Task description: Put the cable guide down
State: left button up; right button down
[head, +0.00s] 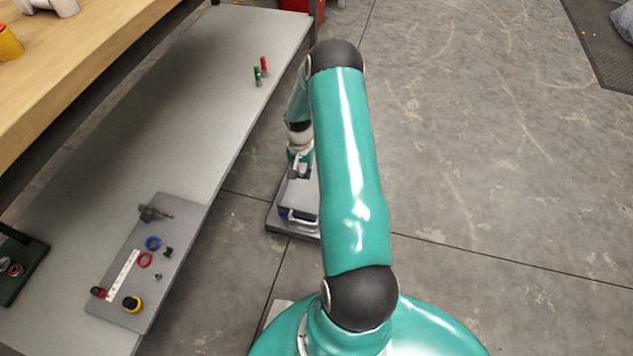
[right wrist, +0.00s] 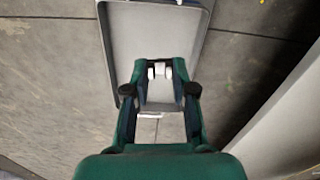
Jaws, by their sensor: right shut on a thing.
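My right gripper (head: 297,170) hangs at the end of my right arm, beyond the bench's right edge in the head view. In the right wrist view the right gripper (right wrist: 160,72) is shut on a small whitish piece (right wrist: 160,70), which I take to be the cable guide. Most of it is hidden between the fingertips. A shallow grey tray (right wrist: 118,60) with a raised rim lies beneath the gripper. Whether the piece touches it I cannot tell. My left gripper is not in view.
A long grey bench (head: 205,95) runs along the left, with a grey mat (head: 186,207) holding rings and small parts. Red and green items (head: 260,72) stand farther along it. A wooden table (head: 95,65) is at far left.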

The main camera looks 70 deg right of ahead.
jog(key=s+d+m, duration=0.1)
jog(key=s+d, duration=0.2)
jog(key=s, duration=0.3)
notch_tip(320, 180, down, 15)
jog(key=b, duration=0.5)
jog(key=shift+s+d, duration=0.1)
jog(key=shift+s, duration=0.05)
jog(key=shift+f+b, duration=1)
jog(key=shift+f, duration=1.35)
jog(key=shift+f, duration=0.15)
jog(key=c, duration=1)
grip_release()
jog(key=shift+o, duration=0.2)
